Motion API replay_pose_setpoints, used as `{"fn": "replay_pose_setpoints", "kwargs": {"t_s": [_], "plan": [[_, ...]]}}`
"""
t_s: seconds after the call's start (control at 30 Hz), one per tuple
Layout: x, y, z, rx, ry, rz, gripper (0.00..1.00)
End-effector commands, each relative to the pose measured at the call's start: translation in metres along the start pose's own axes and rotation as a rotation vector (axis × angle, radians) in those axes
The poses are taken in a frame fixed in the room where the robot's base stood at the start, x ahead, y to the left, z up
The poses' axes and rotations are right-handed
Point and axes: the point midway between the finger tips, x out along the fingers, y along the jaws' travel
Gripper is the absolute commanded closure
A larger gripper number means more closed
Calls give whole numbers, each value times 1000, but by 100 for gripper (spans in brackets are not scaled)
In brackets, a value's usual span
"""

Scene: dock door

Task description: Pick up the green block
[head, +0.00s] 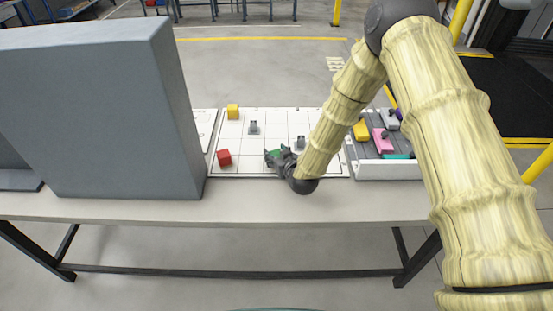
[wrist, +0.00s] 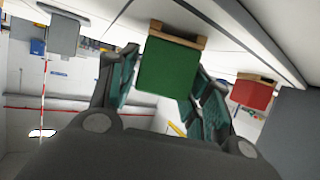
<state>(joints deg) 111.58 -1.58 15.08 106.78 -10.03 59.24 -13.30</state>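The green block (wrist: 167,65) sits between the two fingers of my gripper (wrist: 165,82) in the wrist view, with a tan piece behind it. In the head view only a bit of the green block (head: 272,154) shows, at my gripper (head: 276,158), low over the white gridded board (head: 238,170). The fingers stand apart, one on each side of the block. Narrow gaps seem to show beside it, and I cannot see a firm touch on both sides. The gripper hides much of the block in the head view.
A red block (head: 224,157) and a yellow block (head: 233,111) stand on the board, with grey pieces (head: 253,127) among them. A tray (head: 392,172) of coloured pieces lies at right. A tall grey panel (head: 100,110) blocks the left of the table (head: 240,205).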

Motion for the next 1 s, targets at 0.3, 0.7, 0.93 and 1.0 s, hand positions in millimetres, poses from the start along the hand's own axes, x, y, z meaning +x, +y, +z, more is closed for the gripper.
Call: {"fn": "replay_pose_setpoints", "kwargs": {"t_s": [0.3, 0.7, 0.93, 1.0], "plan": [[0, 0, 0, 0, 0, 0, 88], [-5, 0, -13, -1, 3, 0, 88], [-15, 0, -32, -1, 2, -1, 88], [-30, -2, -23, 0, -2, -1, 88]]}}
